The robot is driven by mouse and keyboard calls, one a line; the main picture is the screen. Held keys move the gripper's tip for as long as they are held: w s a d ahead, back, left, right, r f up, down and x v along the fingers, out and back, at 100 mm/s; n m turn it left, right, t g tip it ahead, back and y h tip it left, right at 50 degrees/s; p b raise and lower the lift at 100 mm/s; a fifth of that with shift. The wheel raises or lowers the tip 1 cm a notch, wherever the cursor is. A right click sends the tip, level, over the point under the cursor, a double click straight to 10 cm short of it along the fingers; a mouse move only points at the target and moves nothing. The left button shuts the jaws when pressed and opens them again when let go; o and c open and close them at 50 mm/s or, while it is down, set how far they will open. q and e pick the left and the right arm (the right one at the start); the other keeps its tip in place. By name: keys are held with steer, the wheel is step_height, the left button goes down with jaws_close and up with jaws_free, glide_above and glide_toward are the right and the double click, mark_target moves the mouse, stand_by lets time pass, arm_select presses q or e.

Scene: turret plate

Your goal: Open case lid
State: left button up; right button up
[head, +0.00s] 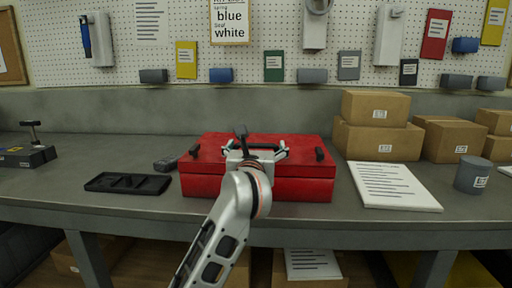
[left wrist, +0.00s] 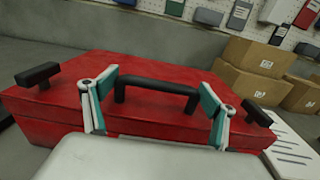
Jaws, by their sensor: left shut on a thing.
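The red case (head: 305,187) sits on the grey workbench, with its red lid (head: 297,142) down; a seam runs along the front. Black latches stand at the left (head: 194,150) and right (head: 320,154) of the lid's front. My left gripper (head: 255,152) is over the middle of the lid's front edge. In the left wrist view the black handle (left wrist: 158,87) lies between the teal-padded fingers of my left gripper (left wrist: 156,98), one at each end, and the gripper is shut on it. In the head view my gripper partly hides the handle. My right gripper is not in view.
A black tray (head: 128,183) and a small dark block (head: 166,163) lie left of the case. Right of it are a white paper stack (head: 392,186), cardboard boxes (head: 378,140) and a grey cylinder (head: 471,175). A pegboard wall (head: 268,62) stands behind.

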arm_select(q)
steer(key=shift+w+r, duration=0.1)
steer(key=shift+r, duration=0.85)
steer(key=r+p, duration=0.1)
steer(key=r, duration=0.1)
steer(key=w+r, duration=0.1)
steer(key=r, duration=0.1)
steer(key=shift+w+p, duration=0.15)
steer(key=shift+p, duration=0.25)
steer(key=w+r+p, duration=0.1)
steer(key=w+r, duration=0.6)
steer(key=shift+r, duration=0.3)
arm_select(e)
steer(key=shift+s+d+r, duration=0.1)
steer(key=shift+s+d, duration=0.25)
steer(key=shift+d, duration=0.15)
arm_select(q)
steer(key=shift+d, duration=0.1)
